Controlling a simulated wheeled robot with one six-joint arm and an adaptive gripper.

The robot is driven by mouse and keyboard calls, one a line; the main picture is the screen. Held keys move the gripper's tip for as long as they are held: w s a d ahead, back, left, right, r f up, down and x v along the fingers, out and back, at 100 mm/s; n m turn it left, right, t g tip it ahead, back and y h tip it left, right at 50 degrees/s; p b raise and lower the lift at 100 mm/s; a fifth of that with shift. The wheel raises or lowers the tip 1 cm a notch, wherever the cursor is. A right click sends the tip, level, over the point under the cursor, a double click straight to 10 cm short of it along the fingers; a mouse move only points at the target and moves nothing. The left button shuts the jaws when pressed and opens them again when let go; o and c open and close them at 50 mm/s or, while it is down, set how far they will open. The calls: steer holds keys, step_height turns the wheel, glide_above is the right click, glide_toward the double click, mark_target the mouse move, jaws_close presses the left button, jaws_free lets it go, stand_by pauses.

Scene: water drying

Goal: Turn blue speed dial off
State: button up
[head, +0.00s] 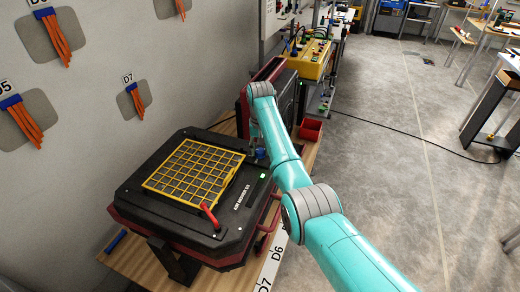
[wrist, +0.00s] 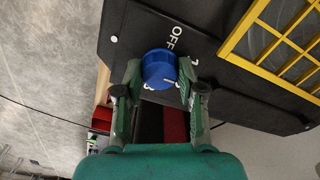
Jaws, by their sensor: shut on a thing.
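The blue speed dial (wrist: 158,68) sits on the black top of the air mover (head: 190,232). A white pointer line on the dial points toward the right in the wrist view. The label "OFF" is printed beside the dial, with part of a numeral visible nearby. My gripper (wrist: 160,80) has one finger on each side of the dial and is shut on it.
A yellow grille (head: 195,171) covers the machine's top, close to the dial. A red handle (head: 209,217) stands at the front of the top. A red bin (head: 310,130) is on the wooden bench to the right. Open floor lies further right.

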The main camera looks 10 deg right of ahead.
mark_target(260, 151)
steer(key=n, duration=0.4)
steer(key=shift+n, duration=0.3)
steer(key=n, duration=0.4)
steer(key=shift+n, duration=0.3)
steer(key=n, duration=0.4)
steer(key=shift+n, duration=0.3)
steer(key=shift+d+n, duration=0.1)
steer(key=shift+n, duration=2)
steer(key=o, duration=1.1)
steer(key=shift+o, duration=0.2)
steer(key=shift+r, duration=0.1)
step_height(260, 151, up, 12)
